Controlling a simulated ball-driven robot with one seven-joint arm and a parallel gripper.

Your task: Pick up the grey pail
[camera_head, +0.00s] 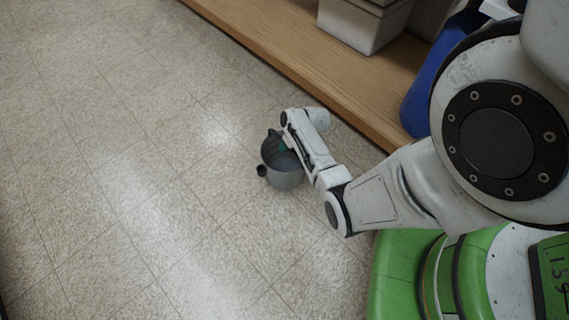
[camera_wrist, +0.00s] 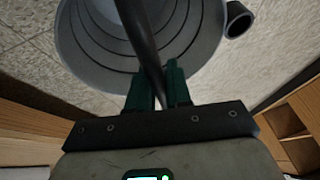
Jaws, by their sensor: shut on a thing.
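The grey pail (camera_head: 285,180) is at the end of my arm in the head view, over the tiled floor; I cannot tell whether it touches the floor. In the wrist view I look into the ribbed inside of the pail (camera_wrist: 88,45). A dark handle (camera_wrist: 140,38) crosses its mouth and runs down between the green fingers. A short dark round spout (camera_wrist: 238,19) sticks out at its side. My gripper (camera_wrist: 159,85) is shut on the handle, with one finger on each side of it. In the head view the arm partly hides the pail.
A wooden shelf (camera_head: 290,55) runs along the upper right, with a light grey bin (camera_head: 362,27) and a blue object (camera_head: 425,95) on or beside it. The tiled floor (camera_head: 110,170) to the left is clear.

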